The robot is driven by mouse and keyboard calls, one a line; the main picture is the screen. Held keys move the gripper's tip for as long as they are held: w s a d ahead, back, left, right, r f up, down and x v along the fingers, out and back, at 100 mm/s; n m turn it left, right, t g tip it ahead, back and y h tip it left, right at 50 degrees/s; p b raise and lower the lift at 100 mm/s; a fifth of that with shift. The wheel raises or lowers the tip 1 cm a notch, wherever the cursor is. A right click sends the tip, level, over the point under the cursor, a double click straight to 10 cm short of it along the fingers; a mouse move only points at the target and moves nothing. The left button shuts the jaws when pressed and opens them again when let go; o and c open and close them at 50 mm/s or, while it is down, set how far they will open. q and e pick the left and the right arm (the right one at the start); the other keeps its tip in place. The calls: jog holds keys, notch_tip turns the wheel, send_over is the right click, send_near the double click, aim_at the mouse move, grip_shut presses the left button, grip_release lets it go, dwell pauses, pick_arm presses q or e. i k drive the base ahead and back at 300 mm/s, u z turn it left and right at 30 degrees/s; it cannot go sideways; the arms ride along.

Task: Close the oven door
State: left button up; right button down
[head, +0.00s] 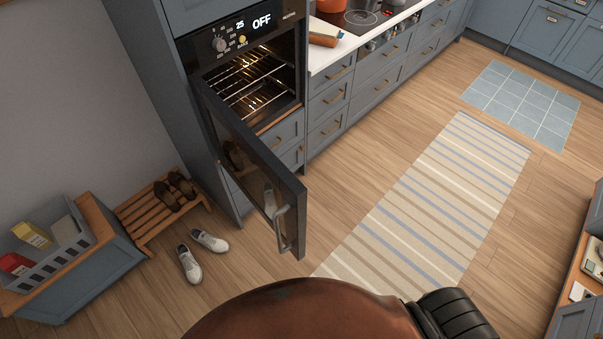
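The oven (252,82) is built into the tall blue-grey cabinet, its lit inside and wire racks showing. Its dark oven door (238,150) is hinged on the left and stands wide open, swung out into the room over the floor. The door's outer face is toward me, with a grey bar handle (282,228) near its free edge. Neither of my grippers is in view, so nothing of mine is seen touching the door or handle.
White shoes (193,262) lie on the floor left of the door, near a wooden shoe rack (158,210). A blue cabinet with a grey crate (62,262) stands further left. Drawers (330,112) run right of the oven. A striped rug (425,215) lies on open floor.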

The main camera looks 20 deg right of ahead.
aim_at(270, 187)
jog(key=z, duration=0.2)
jog(key=i, duration=0.5)
jog(key=z, duration=1.05)
jog(key=k, duration=0.7)
jog(key=u, duration=0.8)
